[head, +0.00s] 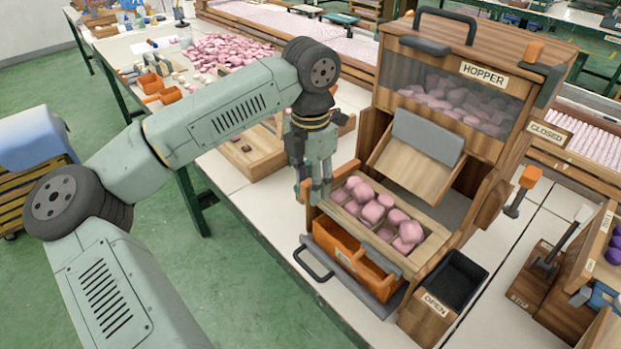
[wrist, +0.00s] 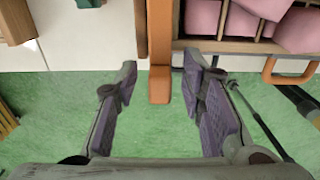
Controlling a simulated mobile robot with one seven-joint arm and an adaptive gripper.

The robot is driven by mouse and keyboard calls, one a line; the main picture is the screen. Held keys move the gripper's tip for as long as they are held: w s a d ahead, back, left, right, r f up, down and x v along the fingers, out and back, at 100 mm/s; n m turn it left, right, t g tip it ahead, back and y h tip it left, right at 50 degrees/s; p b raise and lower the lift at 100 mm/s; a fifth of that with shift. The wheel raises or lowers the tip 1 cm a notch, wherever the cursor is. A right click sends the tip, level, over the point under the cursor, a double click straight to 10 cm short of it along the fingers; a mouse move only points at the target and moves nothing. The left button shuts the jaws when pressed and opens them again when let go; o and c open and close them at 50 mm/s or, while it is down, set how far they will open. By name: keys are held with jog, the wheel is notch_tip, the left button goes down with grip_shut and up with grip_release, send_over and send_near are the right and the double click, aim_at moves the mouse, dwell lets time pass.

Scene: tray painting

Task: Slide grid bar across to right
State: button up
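My gripper (head: 318,192) hangs over the left end of the tray of pink pieces, below the hopper. In the wrist view its two fingers (wrist: 165,105) are apart with no object held. An orange-brown bar (wrist: 160,40) with a squared orange end (wrist: 160,85) lies between the fingers in that picture, touching neither. I take it to be the grid bar; in the head view my gripper mostly hides it. The wooden tray (head: 432,247) holds several pink pieces (head: 373,212) between dividers, to the right of the bar in the wrist view (wrist: 235,45).
The wooden hopper (head: 480,45) stands behind the tray. An orange drawer (head: 345,252) with a dark handle (head: 312,262) sits below it. A black bin (head: 455,282) stands at right. A wooden box (head: 250,150) lies left on the bench. Green floor is clear in front.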

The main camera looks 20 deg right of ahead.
jog(key=shift+c, duration=0.6)
grip_shut()
dwell(0.3)
